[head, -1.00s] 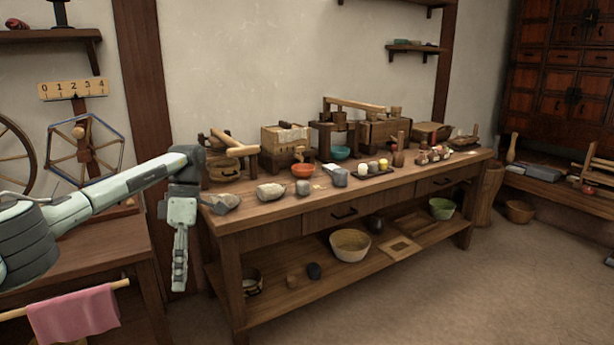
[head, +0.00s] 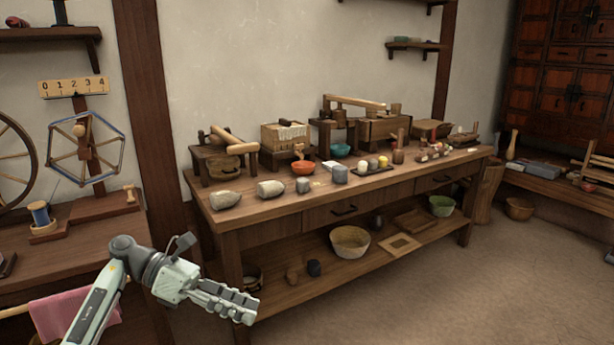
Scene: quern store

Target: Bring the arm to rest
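My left gripper (head: 240,305) is low in the head view, in front of the left end of the long wooden workbench (head: 290,208). Its arm comes up from the bottom left and the fingers point right and slightly down. The fingers lie close together; I see nothing held between them, but the gap is not clear at this angle. The gripper appears apart from the bench and hides part of its left leg and lower shelf. My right gripper is not in view.
Grey stones (head: 225,199), an orange bowl (head: 303,168) and wooden devices stand on the bench. A large bowl (head: 350,241) sits on its lower shelf. A side table with a blue spool (head: 40,214) and a pink cloth (head: 75,314) is at left. The floor at right (head: 460,290) is clear.

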